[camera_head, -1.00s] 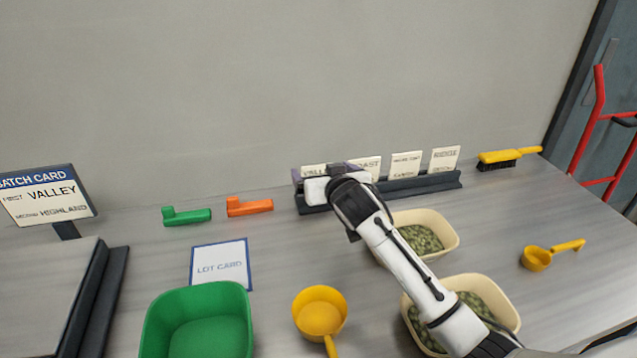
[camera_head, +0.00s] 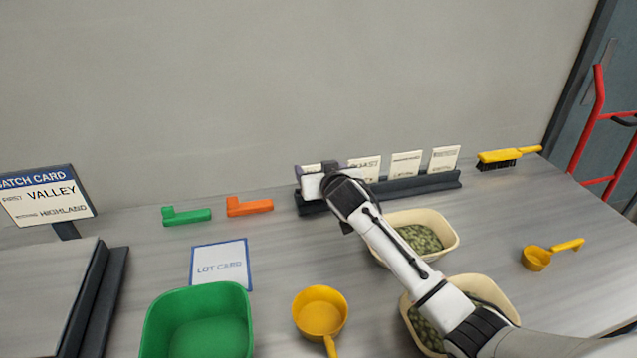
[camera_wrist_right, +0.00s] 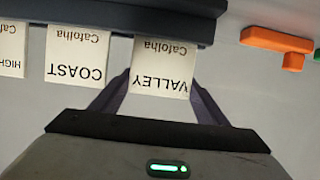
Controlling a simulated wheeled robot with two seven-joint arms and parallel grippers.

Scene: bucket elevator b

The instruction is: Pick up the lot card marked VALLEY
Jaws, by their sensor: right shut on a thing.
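The lot card marked VALLEY (camera_wrist_right: 162,66) shows upside down in the right wrist view, between the two fingers of my right gripper (camera_wrist_right: 161,80). The gripper is shut on the card by its side edges. The card's far end still meets the dark rack (camera_wrist_right: 100,33). In the head view my right gripper (camera_head: 322,178) is at the left end of the rack (camera_head: 425,184) and hides most of the VALLEY card. The COAST card (camera_wrist_right: 76,57) stands beside it, apart from the fingers. My left gripper is not in view.
Two more cards (camera_head: 406,165) stand right in the rack. A blue-edged LOT CARD sheet (camera_head: 221,250), green tub (camera_head: 200,300), yellow scoop (camera_head: 320,309) and cream tubs (camera_head: 445,220) lie in front. Green (camera_head: 187,216) and orange (camera_head: 250,207) pieces lie left. The batch card sign (camera_head: 46,197) reads VALLEY first.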

